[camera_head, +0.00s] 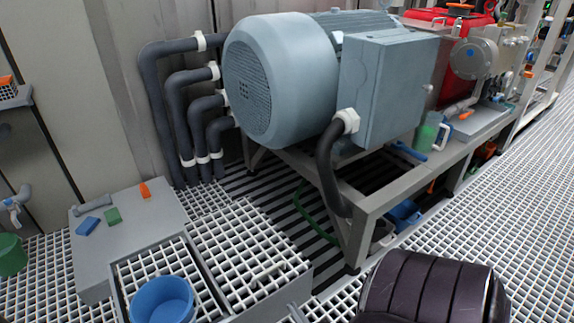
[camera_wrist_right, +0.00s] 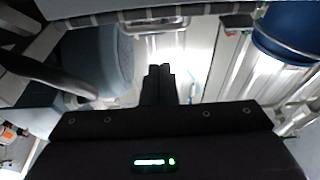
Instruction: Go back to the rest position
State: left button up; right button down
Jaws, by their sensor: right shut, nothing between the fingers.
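My right gripper (camera_wrist_right: 160,82) shows in the right wrist view, its two dark fingers together in the middle, with nothing between them. In the head view I cannot make out its fingertips. A dark, ribbed rounded part (camera_head: 430,288) at the bottom right of the head view looks like part of my own arm. My left gripper shows in neither view.
A large grey-blue motor (camera_head: 283,75) stands on a metal frame (camera_head: 358,235). A grey box (camera_head: 95,260) with small blue, green and orange items and a blue bucket (camera_head: 162,300) are at lower left. Grated floor (camera_head: 500,200) is clear at right.

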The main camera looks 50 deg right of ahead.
jog(key=shift+s+a+f, duration=0.15)
jog(key=shift+s, duration=0.3)
